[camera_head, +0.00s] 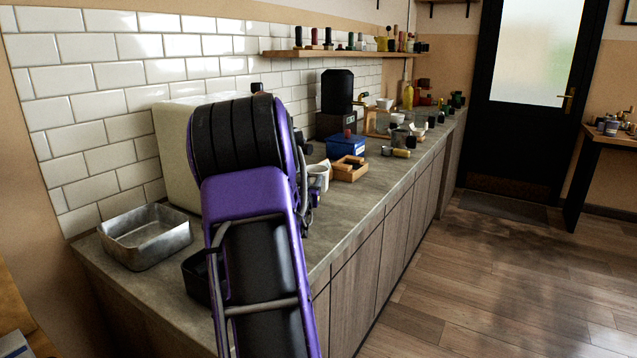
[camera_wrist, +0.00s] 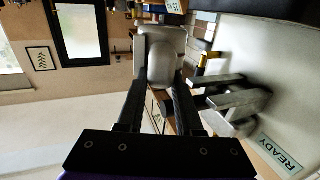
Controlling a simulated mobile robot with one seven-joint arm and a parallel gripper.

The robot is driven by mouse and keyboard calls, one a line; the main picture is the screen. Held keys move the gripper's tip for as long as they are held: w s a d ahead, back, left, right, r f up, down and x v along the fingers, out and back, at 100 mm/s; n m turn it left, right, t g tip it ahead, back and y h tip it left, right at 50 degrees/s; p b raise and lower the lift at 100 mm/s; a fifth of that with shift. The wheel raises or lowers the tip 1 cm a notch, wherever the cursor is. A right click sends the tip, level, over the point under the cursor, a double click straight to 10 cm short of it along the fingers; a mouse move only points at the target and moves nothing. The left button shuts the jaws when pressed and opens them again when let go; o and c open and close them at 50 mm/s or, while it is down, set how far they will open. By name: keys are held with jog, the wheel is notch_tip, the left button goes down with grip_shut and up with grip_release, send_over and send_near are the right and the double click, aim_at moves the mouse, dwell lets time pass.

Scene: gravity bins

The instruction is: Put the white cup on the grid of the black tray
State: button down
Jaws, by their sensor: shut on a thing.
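The white cup (camera_wrist: 160,48) is between the fingertips of my gripper (camera_wrist: 161,85) in the wrist view. The fingers are shut on it. In the head view a white cup (camera_head: 320,172) shows just right of my purple arm, above the counter; the fingers there are mostly hidden by the arm. A black open box or tray (camera_head: 196,278) stands at the counter's front, partly behind my arm. I cannot make out a grid on it. A dark surface (camera_wrist: 265,12) at the wrist view's upper right may be part of a tray; I cannot tell.
A cream machine (camera_head: 175,145) stands against the tiled wall, and a metal pan (camera_head: 145,238) sits to its left. A grey handled part (camera_wrist: 235,100) is close right of my fingers. A wooden box (camera_head: 349,168) and blue box (camera_head: 345,146) stand further along the counter.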

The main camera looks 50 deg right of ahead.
jog(key=w+p, duration=0.1)
jog(key=w, duration=0.5)
jog(key=w+a+p, duration=0.1)
jog(key=w+p, duration=0.1)
jog(key=w, duration=0.3)
jog(key=w+a+p, duration=0.1)
jog(key=w, duration=0.5)
jog(key=shift+w+p, duration=0.35)
jog(key=shift+p, duration=0.05)
jog(key=shift+s+f+b, duration=0.1)
jog(key=shift+f+b, duration=0.55)
jog(key=shift+f, duration=0.05)
jog(key=shift+f+b, duration=0.4)
jog(key=shift+f, duration=0.1)
jog(key=c, duration=0.5)
grip_release()
jog(key=v, duration=0.7)
jog(key=shift+a, duration=0.25)
jog(key=shift+s, duration=0.15)
